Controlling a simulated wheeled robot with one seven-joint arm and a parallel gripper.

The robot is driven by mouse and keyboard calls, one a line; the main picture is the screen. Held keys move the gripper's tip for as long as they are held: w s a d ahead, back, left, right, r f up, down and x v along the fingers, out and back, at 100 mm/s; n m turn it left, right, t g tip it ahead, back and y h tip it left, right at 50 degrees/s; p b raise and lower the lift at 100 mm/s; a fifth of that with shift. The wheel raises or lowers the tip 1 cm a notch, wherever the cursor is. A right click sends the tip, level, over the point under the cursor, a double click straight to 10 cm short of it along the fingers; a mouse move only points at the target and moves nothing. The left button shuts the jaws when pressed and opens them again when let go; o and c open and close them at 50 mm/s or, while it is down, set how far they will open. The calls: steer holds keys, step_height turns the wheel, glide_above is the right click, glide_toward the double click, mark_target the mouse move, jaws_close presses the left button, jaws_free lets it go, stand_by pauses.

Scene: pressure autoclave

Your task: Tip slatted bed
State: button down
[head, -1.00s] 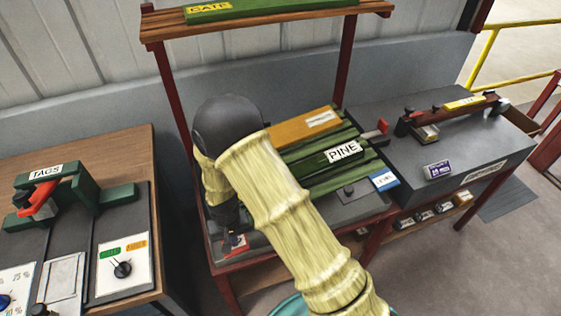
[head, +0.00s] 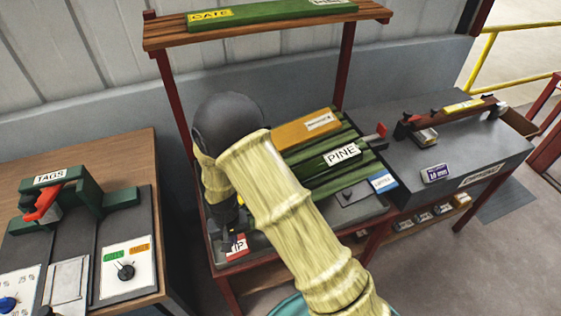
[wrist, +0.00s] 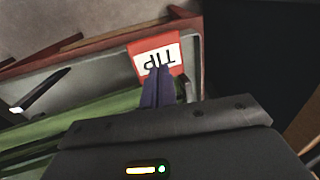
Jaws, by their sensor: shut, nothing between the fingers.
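The slatted bed (head: 338,182) of green slats sits on the red-framed bench in the head view. A plate labelled PINE (head: 342,154) and an orange-brown board (head: 303,127) lie on it. A red label reading TIP (head: 237,251) is at the bench's front left corner; it shows upside down in the wrist view (wrist: 142,58). My gripper (head: 230,240) is shut and empty, its fingertips at the TIP label. In the wrist view its dark fingers (wrist: 157,75) overlap the label; I cannot tell whether they touch it. My arm hides the bed's left part.
A wooden table (head: 128,150) with a green TAGS device (head: 75,200) stands at left. A grey cabinet (head: 480,150) stands at right. A wooden shelf (head: 270,30) with a green CATE board spans above the bench at the back.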

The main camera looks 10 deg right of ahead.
step_height(320, 180, up, 6)
steer(key=p, duration=0.4)
steer(key=shift+r, duration=0.2)
stand_by(0.4)
steer(key=s+d+r+m+t, duration=0.1)
steer(key=s+d+r, duration=0.2)
steer(key=d+r, duration=0.7)
steer(key=s+d+r+m+t, duration=0.1)
steer(key=s+d+r, duration=0.3)
steer(key=d+r, duration=0.7)
steer(key=d, duration=0.3)
steer(key=shift+d+m+t, duration=0.15)
steer(key=shift+m+t, duration=0.15)
steer(key=shift+d+r, duration=0.1)
